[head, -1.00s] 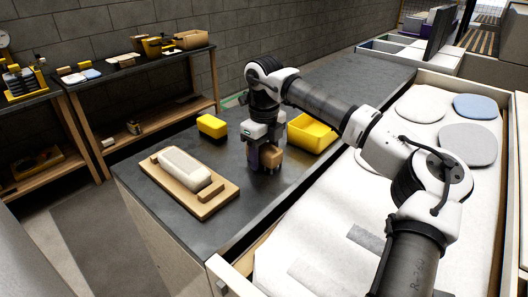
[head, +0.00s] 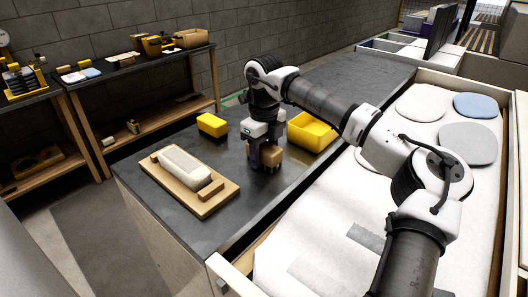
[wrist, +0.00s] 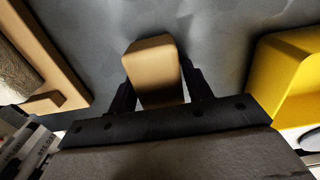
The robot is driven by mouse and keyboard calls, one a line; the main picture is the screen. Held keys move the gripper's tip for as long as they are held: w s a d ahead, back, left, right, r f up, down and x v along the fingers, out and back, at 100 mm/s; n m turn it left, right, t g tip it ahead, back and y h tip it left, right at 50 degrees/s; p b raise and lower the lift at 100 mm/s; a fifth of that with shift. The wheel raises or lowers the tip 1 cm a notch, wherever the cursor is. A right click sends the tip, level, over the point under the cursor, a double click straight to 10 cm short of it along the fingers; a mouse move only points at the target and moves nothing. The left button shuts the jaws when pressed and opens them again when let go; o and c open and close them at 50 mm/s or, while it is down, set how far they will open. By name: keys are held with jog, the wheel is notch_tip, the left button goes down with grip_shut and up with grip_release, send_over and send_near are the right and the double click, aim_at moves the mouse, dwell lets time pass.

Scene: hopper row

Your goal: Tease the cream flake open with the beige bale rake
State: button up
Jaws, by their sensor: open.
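The cream flake (head: 184,168), a long rounded pale block, lies on a wooden board (head: 208,209) with raised end blocks, on the dark counter. The beige bale rake (head: 272,154) shows as a tan block on the counter to the right of the board. In the wrist view its beige top (wrist: 155,68) sits between my two dark fingers. My gripper (wrist: 160,92) is open around it; I cannot tell whether either finger touches it. In the head view my gripper (head: 256,152) points down there, and the rake's lower part is hidden.
A yellow bin (head: 312,132) stands close to the right of my gripper. A white padded bed (head: 315,215) with round pads lies along the right. The counter's front left is clear.

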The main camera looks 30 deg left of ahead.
aim_at(264, 145)
jog(key=shift+r, duration=0.15)
jog(key=shift+r+p, duration=0.65)
jog(key=shift+r, duration=0.15)
jog(key=c, duration=0.8)
jog(key=shift+r+p, duration=2.3)
jog(key=shift+r, duration=0.75)
jog(key=shift+s, duration=0.1)
